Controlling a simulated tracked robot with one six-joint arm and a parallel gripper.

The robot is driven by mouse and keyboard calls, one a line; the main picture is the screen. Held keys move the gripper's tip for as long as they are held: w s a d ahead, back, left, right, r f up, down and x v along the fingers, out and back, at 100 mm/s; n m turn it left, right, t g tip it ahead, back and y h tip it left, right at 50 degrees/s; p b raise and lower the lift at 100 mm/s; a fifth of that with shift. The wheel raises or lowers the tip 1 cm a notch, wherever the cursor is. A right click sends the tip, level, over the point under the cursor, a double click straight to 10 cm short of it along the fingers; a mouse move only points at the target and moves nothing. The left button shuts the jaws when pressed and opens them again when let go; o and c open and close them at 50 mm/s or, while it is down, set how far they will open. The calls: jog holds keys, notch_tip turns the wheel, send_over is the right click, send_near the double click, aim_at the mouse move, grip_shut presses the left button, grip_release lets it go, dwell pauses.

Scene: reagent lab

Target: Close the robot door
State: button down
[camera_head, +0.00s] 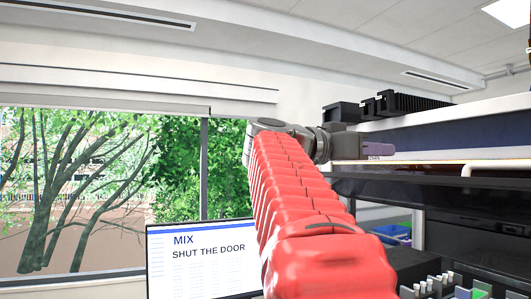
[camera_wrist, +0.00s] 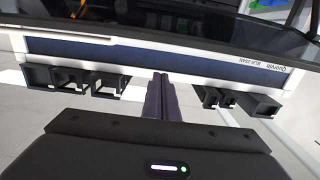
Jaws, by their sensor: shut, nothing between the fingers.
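The robot door seems to be the dark glossy panel (camera_head: 430,186) at the right of the head view, raised, with open space below its edge. A dark glossy panel (camera_wrist: 200,30) also crosses the top of the wrist view. My gripper (camera_head: 386,150) is shut and empty at the end of my red-sleeved arm, close to the panel's upper left. In the wrist view my gripper's purple fingers (camera_wrist: 160,76) are together, pointing at the machine's blue band (camera_wrist: 220,62). I cannot tell whether they touch it. The panel's hinge is not clear.
Black racks (camera_head: 385,104) sit on top of the machine. Below the panel are a blue tray (camera_head: 392,234) and several small bottles (camera_head: 440,288). A monitor (camera_head: 200,259) reading "MIX, SHUT THE DOOR" stands at lower left, before a window (camera_head: 95,190). My arm hides part of the middle.

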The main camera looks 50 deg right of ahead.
send_over(402, 181)
jog(key=shift+w+a+f, duration=0.15)
jog(key=shift+a+f, duration=0.1)
jog(key=shift+f, duration=0.4)
jog(key=shift+w+a+f, duration=0.1)
jog(key=shift+a+f, duration=0.1)
jog(key=shift+f, duration=0.45)
jog(key=shift+w+a+f, duration=0.15)
jog(key=shift+a+f, duration=0.1)
jog(key=shift+f, duration=0.4)
jog(key=shift+s+f, duration=0.1)
jog(key=shift+f, duration=0.1)
